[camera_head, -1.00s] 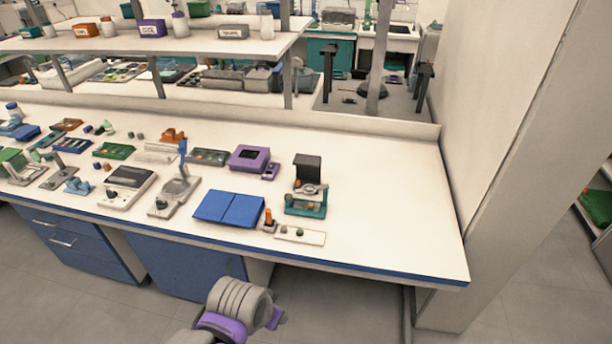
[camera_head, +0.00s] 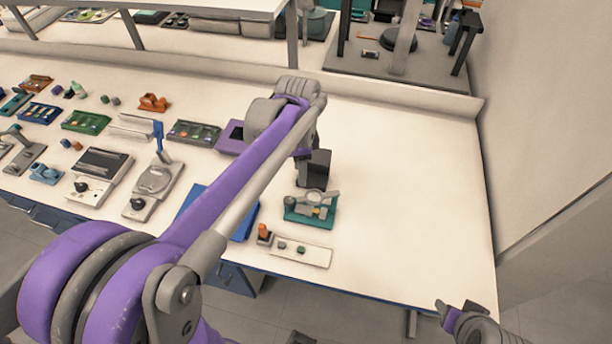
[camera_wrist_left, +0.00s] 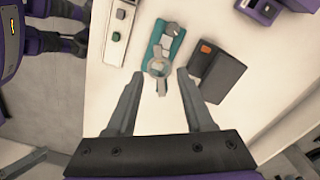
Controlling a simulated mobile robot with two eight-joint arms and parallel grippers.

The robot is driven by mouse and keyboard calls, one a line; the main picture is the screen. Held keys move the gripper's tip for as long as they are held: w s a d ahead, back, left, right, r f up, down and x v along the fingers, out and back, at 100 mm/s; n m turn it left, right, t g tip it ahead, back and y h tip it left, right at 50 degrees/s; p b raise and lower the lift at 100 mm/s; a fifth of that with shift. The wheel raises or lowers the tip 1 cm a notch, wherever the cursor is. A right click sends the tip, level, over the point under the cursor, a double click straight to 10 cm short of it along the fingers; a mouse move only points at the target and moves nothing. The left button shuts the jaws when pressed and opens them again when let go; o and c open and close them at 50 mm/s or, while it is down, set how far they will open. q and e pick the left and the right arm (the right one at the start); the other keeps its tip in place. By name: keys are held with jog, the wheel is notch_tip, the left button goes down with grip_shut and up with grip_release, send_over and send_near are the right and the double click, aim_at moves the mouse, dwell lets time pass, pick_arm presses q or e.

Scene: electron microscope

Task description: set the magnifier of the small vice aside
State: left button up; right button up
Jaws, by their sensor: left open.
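The small vice (camera_head: 318,216) has a teal base and grey metal parts, and stands on the bench near its front edge. Its magnifier (camera_head: 315,196), a round lens in a grey ring with a short handle, sits at the vice's end. In the left wrist view the magnifier (camera_wrist_left: 158,69) shows between my fingertips, with the teal vice (camera_wrist_left: 154,46) beyond it. My left gripper (camera_wrist_left: 160,73) is open and empty, above and behind the vice; in the head view my arm partly hides it. My right gripper (camera_head: 456,308) is low at the right, off the bench front; its jaw gap is unclear.
A dark box (camera_head: 317,168) with an orange patch stands right behind the vice, close to my left finger. A pale strip (camera_head: 300,251) with small parts lies in front. The bench right of the vice is clear.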

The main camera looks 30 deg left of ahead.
aim_at(301, 199)
pick_arm(q)
jog(key=f, duration=1)
jog(key=shift+s+f+b, duration=0.25)
jog(key=shift+f+b, duration=0.05)
jog(key=shift+b, duration=0.1)
grip_shut()
dwell(0.9)
